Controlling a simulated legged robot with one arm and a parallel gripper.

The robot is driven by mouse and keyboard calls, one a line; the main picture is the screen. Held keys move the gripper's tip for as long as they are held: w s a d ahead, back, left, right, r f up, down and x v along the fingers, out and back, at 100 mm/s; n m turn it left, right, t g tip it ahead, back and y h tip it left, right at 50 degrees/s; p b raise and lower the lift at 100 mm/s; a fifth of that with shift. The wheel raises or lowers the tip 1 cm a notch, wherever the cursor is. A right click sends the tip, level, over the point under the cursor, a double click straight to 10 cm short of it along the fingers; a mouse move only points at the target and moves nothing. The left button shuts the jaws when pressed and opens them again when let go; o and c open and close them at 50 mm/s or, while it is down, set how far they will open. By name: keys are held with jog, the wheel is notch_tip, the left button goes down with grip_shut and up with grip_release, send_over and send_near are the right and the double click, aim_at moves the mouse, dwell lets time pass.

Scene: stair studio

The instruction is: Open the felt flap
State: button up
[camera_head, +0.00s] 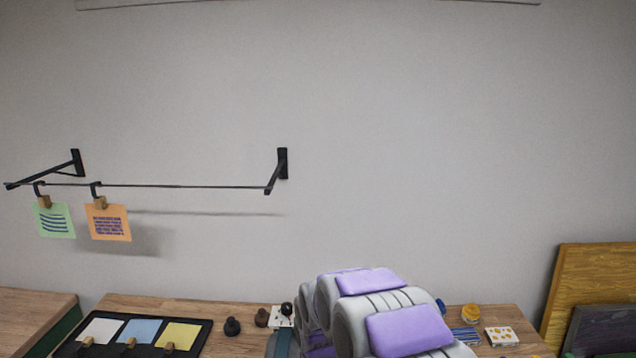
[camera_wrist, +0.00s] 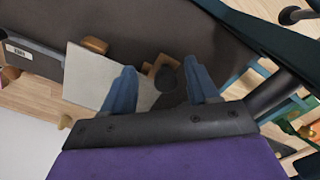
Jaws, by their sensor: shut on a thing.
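The wrist view shows a broad dark grey-brown panel (camera_wrist: 130,22) with a soft, felt-like look. I cannot tell for sure that it is the felt flap. A pale grey sheet (camera_wrist: 85,78) lies against it, with a small wooden piece (camera_wrist: 95,45) at its upper edge. My gripper (camera_wrist: 160,76) has two blue fingers on either side of a wooden tab (camera_wrist: 154,68) with a dark round part. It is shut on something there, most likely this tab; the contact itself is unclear. In the head view my arm hides the gripper.
In the head view, a black board (camera_head: 200,338) with several cards lies on the wooden table (camera_head: 240,318). A wall rail (camera_head: 180,187) holds two clipped notes. Wooden boards (camera_head: 590,275) lean at the right.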

jog(key=shift+s+f, duration=0.15)
jog(key=shift+s, duration=0.1)
